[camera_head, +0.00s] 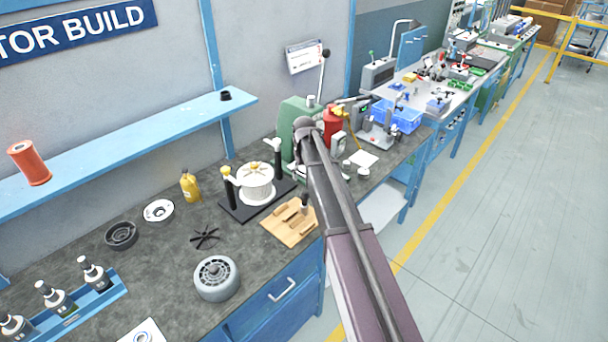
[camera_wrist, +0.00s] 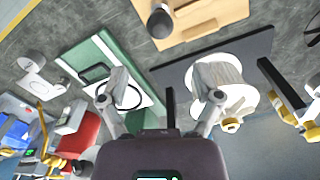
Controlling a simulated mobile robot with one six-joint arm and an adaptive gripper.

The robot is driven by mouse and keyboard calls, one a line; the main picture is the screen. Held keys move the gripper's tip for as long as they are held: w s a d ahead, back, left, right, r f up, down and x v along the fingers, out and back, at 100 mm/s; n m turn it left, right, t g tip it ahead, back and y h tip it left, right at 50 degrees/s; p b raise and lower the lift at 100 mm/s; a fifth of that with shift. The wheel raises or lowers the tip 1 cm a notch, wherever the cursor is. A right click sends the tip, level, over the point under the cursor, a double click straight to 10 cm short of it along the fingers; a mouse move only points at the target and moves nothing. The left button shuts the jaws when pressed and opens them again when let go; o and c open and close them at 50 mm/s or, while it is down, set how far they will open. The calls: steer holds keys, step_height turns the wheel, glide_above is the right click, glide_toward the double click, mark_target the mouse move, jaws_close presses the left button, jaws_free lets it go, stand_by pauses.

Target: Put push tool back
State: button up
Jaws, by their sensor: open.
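A dark-knobbed tool (camera_head: 304,204), which looks like the push tool, stands on a light wooden block (camera_head: 282,229) at the bench's front edge. In the wrist view the dark knob (camera_wrist: 160,23) shows at the top, over the wooden block (camera_wrist: 225,14). My gripper (camera_wrist: 167,86) is open, its two fingers apart with nothing held between them. It is over the bench between the green press base (camera_wrist: 95,52) and the white spool-like part (camera_wrist: 225,80). The tool is outside the fingers. My arm hides the gripper in the head view.
The white wound part (camera_head: 257,184) sits on a black stand with upright posts. The green press (camera_head: 298,118) and a red bottle (camera_head: 332,128) stand behind my arm.

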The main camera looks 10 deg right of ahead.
steer(key=s+m, duration=0.2)
steer(key=s, duration=2.7)
steer(key=shift+s+m, duration=0.25)
steer(key=shift+m, duration=0.15)
